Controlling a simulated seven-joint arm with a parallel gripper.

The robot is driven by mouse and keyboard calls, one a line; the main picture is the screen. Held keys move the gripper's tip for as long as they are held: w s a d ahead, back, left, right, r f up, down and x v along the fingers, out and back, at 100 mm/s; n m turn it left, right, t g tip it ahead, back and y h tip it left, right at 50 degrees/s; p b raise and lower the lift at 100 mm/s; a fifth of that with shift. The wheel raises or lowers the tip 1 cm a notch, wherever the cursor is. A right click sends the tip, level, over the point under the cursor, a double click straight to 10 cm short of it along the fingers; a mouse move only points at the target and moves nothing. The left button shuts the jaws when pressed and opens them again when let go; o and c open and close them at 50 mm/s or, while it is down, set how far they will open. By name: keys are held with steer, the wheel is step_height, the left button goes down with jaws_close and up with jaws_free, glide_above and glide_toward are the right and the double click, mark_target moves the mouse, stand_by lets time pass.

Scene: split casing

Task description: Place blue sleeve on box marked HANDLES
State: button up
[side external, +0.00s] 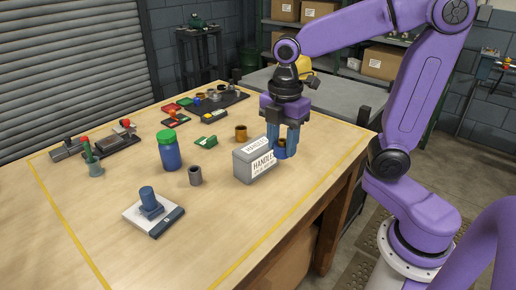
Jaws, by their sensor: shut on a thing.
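A grey box marked HANDLES (243,169) with white labels stands on the wooden table, right of its middle. My gripper (282,143) points down just behind and to the right of the box. Its fingers are shut on the blue sleeve (281,153), a short ring with a brownish inside. The sleeve overlaps the box's right end in the picture. I cannot tell whether it touches the box or the table.
A brown sleeve (241,133) and a grey sleeve (195,176) stand nearby. A blue jar with a green lid (170,153) stands left of them. A white block with a blue knob (150,204) lies in front. The table's front right is clear.

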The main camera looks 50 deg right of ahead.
steer(key=w+d+r, duration=0.1)
steer(key=d+r, duration=0.4)
steer(key=d, duration=0.3)
glide_above(257, 145)
steer(key=shift+m, duration=0.3)
step_height(257, 145, down, 9)
steer(key=shift+s+f, duration=0.15)
steer(key=shift+w+f, duration=0.2)
steer(key=shift+f, duration=1.55)
steer(key=shift+f, duration=0.1)
steer(key=o, duration=1.2)
